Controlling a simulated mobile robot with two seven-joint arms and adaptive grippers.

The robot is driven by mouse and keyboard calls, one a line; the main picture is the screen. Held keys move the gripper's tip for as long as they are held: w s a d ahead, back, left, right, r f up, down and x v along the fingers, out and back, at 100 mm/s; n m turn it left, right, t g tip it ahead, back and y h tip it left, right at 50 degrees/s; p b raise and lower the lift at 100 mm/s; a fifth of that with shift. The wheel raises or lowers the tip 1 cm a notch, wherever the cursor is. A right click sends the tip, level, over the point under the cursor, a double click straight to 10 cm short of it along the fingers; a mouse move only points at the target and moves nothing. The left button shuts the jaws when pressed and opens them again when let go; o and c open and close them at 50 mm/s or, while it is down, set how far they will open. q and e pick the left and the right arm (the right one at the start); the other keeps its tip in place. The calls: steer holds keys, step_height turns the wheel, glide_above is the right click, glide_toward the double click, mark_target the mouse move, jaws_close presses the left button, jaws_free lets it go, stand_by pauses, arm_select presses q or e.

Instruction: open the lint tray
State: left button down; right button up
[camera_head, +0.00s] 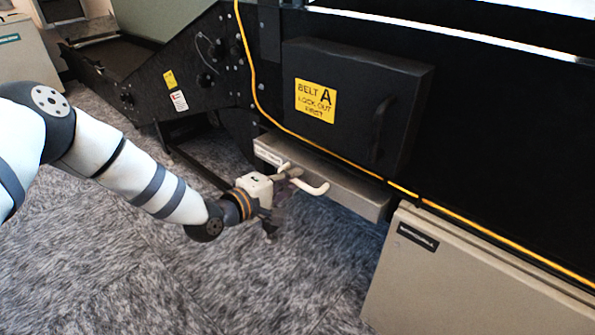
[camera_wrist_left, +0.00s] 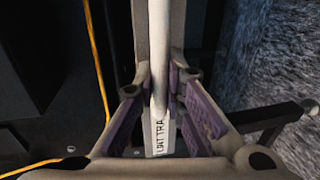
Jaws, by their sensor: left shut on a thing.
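The lint tray (camera_head: 350,188) is a long, shallow grey metal drawer low on the black machine, under a black box. A pale bar handle (camera_head: 318,189) stands out along its front. My left gripper (camera_head: 284,176) is at the left part of this handle, shut on it. In the left wrist view the handle (camera_wrist_left: 158,45) runs between the purple-padded fingers of the gripper (camera_wrist_left: 160,88). Behind it the pale tray front (camera_wrist_left: 161,140) carries a label, partly readable as "LINT TRA". The tray's inside is hidden. My right gripper is not in view.
A black box (camera_head: 345,70) with a yellow "BELT A" lockout sign and a dark handle sits above the tray. A yellow cable (camera_head: 330,151) runs along the machine. A beige cabinet (camera_head: 450,285) stands close at the right. The carpet (camera_head: 220,285) in front is clear.

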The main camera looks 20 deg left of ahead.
arm_select(q)
steer(key=f+p+v, duration=0.2)
steer(key=p+v, duration=0.2)
steer(key=v, duration=0.8)
steer(key=s+f+p+v, duration=0.1)
steer(key=f+p+v, duration=0.2)
steer(key=v, duration=0.9)
steer(key=shift+p, duration=0.5)
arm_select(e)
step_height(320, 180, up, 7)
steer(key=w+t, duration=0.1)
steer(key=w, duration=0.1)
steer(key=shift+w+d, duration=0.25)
arm_select(q)
steer(key=shift+s+a, duration=0.1)
steer(key=shift+a, duration=0.05)
steer(key=c, duration=1.9)
jaws_free()
steer(key=shift+s, duration=0.1)
steer(key=v, duration=1.2)
